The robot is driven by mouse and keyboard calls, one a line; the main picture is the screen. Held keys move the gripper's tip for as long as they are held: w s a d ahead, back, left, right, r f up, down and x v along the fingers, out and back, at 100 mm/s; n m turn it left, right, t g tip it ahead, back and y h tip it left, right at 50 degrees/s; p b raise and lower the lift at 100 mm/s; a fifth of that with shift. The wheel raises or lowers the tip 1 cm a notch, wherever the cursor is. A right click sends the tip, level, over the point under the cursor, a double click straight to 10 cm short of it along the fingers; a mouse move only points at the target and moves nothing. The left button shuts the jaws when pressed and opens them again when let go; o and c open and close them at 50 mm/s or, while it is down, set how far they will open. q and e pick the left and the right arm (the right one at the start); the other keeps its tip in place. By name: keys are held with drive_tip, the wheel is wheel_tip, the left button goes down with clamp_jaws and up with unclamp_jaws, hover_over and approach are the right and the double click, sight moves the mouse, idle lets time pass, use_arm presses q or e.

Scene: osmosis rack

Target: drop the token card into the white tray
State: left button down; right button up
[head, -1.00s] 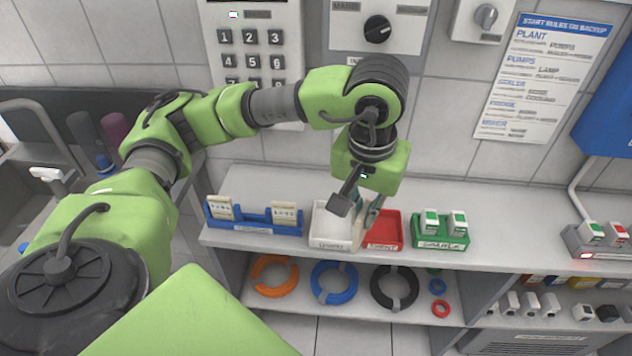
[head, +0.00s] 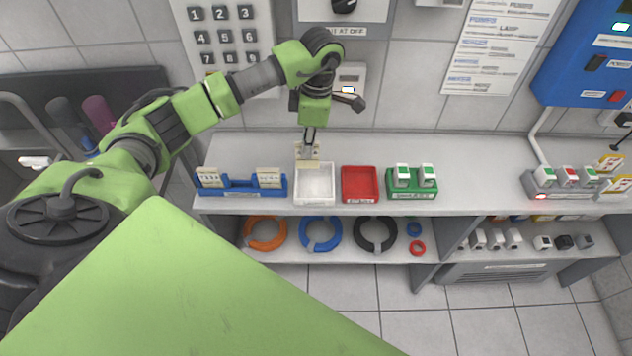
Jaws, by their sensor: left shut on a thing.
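My left gripper (head: 309,143) points down, shut on the top of a cream token card (head: 307,163). The card hangs upright at the back edge of the white tray (head: 315,197), overlapping its rear rim in the head view. I cannot tell how high above the tray it is. The visible inside of the white tray looks empty. My right gripper is not in view.
A blue rack (head: 240,190) with two cream cards stands left of the white tray. A red tray (head: 360,184) and a green holder (head: 411,192) with two white-green blocks stand to its right. Coloured rings lie on the shelf below.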

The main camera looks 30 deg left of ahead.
sight(306, 167)
use_arm(q)
wheel_tip(306, 167, down, 4)
drive_tip(key=shift+f+b, duration=0.1)
drive_tip(key=shift+b, duration=0.95)
drive_tip(key=shift+f, duration=0.35)
drive_tip(key=c, duration=2.1)
unclamp_jaws()
drive_tip(key=shift+r, duration=0.1)
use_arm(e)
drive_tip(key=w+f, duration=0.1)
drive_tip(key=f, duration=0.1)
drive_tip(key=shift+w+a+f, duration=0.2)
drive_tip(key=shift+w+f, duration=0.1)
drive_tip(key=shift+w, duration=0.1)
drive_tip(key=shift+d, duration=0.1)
use_arm(q)
drive_tip(key=r, duration=0.8)
drive_tip(key=d+r, duration=0.1)
drive_tip(key=r, duration=0.3)
drive_tip(key=shift+w+d, duration=0.1)
drive_tip(key=shift+w, duration=0.25)
drive_tip(key=shift+f, duration=0.1)
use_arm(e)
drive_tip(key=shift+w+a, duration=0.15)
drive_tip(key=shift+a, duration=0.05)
